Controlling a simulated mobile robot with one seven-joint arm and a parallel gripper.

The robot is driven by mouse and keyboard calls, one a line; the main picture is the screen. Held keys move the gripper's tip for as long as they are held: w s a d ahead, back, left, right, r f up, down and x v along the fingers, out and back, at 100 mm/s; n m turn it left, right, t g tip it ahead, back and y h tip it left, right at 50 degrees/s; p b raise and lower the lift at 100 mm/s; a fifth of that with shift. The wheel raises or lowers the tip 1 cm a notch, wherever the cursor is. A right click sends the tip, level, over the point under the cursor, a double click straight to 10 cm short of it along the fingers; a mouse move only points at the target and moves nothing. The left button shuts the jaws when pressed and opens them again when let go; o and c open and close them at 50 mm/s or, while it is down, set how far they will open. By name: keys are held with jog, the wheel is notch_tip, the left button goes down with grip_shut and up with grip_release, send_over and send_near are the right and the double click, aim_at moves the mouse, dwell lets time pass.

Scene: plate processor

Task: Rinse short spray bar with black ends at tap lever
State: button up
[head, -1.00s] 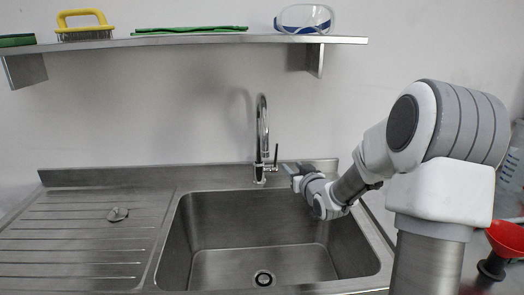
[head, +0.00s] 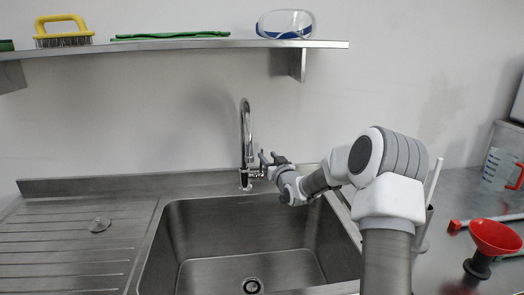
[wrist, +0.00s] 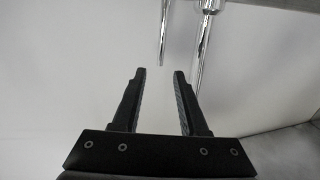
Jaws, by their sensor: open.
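A chrome tap (head: 246,135) with a curved neck stands at the back edge of the sink. My gripper (head: 268,160) is just right of the tap, at the height of its lever, with the arm reaching in from the right. In the head view the lever cannot be told apart from the fingers. In the wrist view my gripper (wrist: 158,72) is open and nothing is between its fingers. A thin chrome rod, seemingly the tap lever (wrist: 165,35), lies just beyond the fingertips, with a thicker chrome part (wrist: 203,45) to its right. I cannot make out the spray bar.
The sink basin (head: 190,235) is empty, with a drain at the bottom. A small round metal piece (head: 100,225) lies on the drainboard (head: 60,255). A shelf (head: 200,45) holds a brush, green cloth and goggles. At right are a red funnel (head: 494,237) and a jug (head: 500,165).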

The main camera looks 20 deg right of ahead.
aim_at(262, 150)
jog(key=shift+w, duration=3.4)
grip_shut()
